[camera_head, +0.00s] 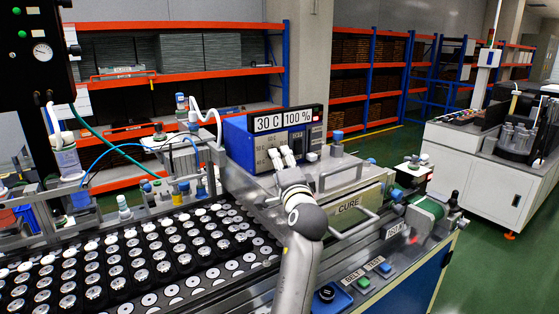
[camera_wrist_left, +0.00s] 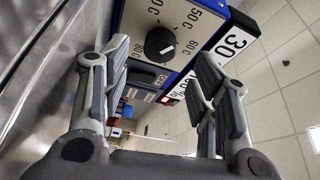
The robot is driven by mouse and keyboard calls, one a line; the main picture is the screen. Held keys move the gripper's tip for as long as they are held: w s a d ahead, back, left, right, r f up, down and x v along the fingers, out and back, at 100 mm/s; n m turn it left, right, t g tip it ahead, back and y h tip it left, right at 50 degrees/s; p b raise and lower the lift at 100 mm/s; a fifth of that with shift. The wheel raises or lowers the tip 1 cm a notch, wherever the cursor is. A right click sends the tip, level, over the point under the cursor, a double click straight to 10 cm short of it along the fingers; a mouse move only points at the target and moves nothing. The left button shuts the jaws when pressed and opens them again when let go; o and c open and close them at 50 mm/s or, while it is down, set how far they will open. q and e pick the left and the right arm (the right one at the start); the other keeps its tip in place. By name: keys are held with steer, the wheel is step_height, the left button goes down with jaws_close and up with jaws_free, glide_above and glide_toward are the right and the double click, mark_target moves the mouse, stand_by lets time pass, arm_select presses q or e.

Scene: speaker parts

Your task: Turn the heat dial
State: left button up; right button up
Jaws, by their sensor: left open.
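The heat dial (camera_wrist_left: 160,45) is a dark round knob with a white mark on the front of a control box, and temperature figures in C surround it in the left wrist view. The blue and grey control box (camera_head: 242,145) stands on the machine in the head view, under a display (camera_head: 285,120) reading 30 C and 100 %. My left gripper (camera_head: 281,157) is open in front of this box and covers part of its face. In the left wrist view its fingers (camera_wrist_left: 162,62) stand apart, the dial showing between them. I see no contact with it. My right gripper is not in view.
A tray (camera_head: 150,255) of round speaker parts fills the lower left. A CURE drawer (camera_head: 357,213) with a handle lies right of my arm. BELT and TEST buttons (camera_head: 363,283) sit at the front edge. Hoses and fittings crowd the left of the box.

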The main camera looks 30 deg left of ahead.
arm_select(q)
steer(key=shift+v, duration=1.4)
